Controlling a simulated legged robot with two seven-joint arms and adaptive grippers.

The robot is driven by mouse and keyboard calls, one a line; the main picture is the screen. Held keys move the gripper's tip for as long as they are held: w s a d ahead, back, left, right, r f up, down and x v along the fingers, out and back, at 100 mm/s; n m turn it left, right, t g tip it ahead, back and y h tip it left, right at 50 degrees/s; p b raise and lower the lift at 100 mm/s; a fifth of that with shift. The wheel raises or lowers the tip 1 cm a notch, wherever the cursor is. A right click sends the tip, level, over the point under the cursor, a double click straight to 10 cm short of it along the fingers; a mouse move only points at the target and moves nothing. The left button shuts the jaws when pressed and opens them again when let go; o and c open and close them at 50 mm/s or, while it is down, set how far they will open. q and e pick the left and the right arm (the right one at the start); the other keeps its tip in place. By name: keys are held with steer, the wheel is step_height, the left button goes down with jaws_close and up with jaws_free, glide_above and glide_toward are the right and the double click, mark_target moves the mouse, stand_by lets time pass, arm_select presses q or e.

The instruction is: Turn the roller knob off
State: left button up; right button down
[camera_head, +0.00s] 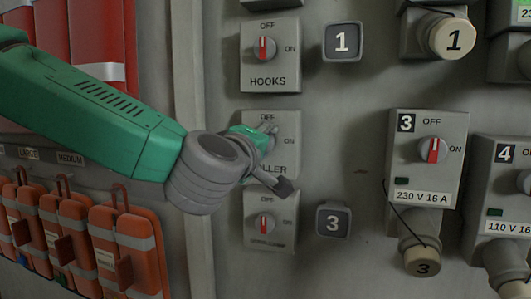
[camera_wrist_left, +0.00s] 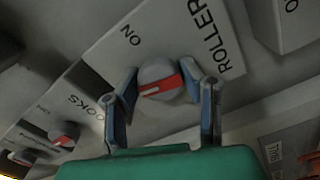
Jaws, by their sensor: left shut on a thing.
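The roller knob (camera_wrist_left: 160,80) is a round grey knob with a red pointer, on a grey box lettered ROLLER. My left gripper (camera_wrist_left: 165,90) has one finger on each side of it and is shut on it. In the wrist view the pointer's white tip faces left, away from the ROLLER lettering; ON stands above the knob. Its OFF mark is not visible there. In the head view my left gripper (camera_head: 270,157) covers the knob and part of the roller box (camera_head: 287,125); OFF shows at its top. My right gripper is not in view.
Above is the HOOKS box (camera_head: 270,75) with its own knob; below is another knob box (camera_head: 268,238), label unclear. Socket box 3 (camera_head: 430,180) stands further right, orange packs (camera_head: 125,250) lower left.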

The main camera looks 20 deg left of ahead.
arm_select(q)
steer(key=shift+f+n+b, duration=0.5)
steer(key=shift+n+b, duration=0.05)
steer(key=shift+n, duration=0.45)
steer(key=o, duration=1)
steer(key=shift+o, duration=0.8)
steer(key=shift+s+r, duration=0.1)
steer(key=shift+a+r, duration=0.1)
steer(key=shift+r, duration=0.05)
steer(key=s, duration=1.2)
steer(key=shift+a, duration=0.2)
